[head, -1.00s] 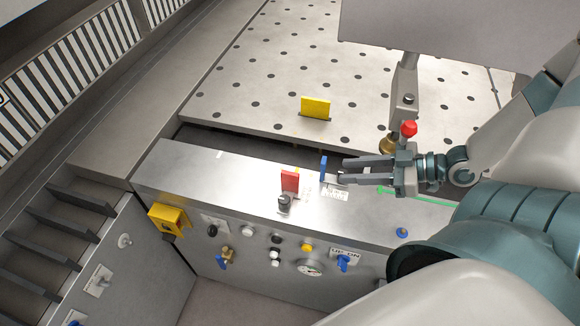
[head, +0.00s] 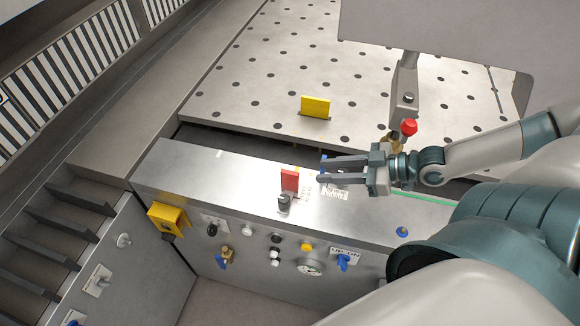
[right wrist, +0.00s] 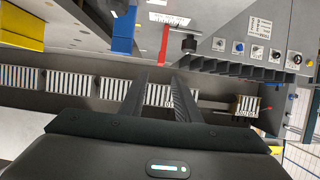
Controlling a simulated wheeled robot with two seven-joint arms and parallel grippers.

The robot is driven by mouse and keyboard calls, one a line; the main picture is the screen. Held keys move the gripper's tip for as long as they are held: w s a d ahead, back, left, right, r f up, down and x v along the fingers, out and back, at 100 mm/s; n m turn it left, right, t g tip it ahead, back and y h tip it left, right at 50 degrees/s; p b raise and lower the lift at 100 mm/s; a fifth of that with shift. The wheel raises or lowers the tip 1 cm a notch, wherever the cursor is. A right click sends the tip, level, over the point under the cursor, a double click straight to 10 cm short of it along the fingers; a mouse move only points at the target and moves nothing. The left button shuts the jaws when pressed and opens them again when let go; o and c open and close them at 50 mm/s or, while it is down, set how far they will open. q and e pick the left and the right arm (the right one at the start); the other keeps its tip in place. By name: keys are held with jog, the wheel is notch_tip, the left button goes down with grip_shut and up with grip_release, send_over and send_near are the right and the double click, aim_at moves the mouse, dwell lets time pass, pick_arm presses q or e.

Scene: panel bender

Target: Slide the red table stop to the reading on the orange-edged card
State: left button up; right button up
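The red table stop (head: 289,180) stands upright on the steel ledge, with a dark knob (head: 284,199) at its front. It also shows in the right wrist view (right wrist: 163,42), ahead of the fingertips. My right gripper (head: 320,171) is open and empty, just right of the red stop and apart from it; its fingers point left. A blue stop (right wrist: 123,30) is beside the red one, mostly hidden behind my fingers in the head view. White printed labels (head: 335,193) lie on the ledge; their readings are too small to read. I cannot make out an orange-edged card. My left gripper is not in view.
A yellow stop (head: 315,107) stands on the perforated table (head: 260,85) behind. A red-knobbed post (head: 408,127) rises near my right wrist. The ledge (head: 190,172) left of the red stop is clear.

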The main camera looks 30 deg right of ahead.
aim_at(291, 173)
jog(key=shift+b+x, duration=2)
jog(key=shift+x, duration=3.7)
jog(key=shift+a, duration=0.1)
grip_shut()
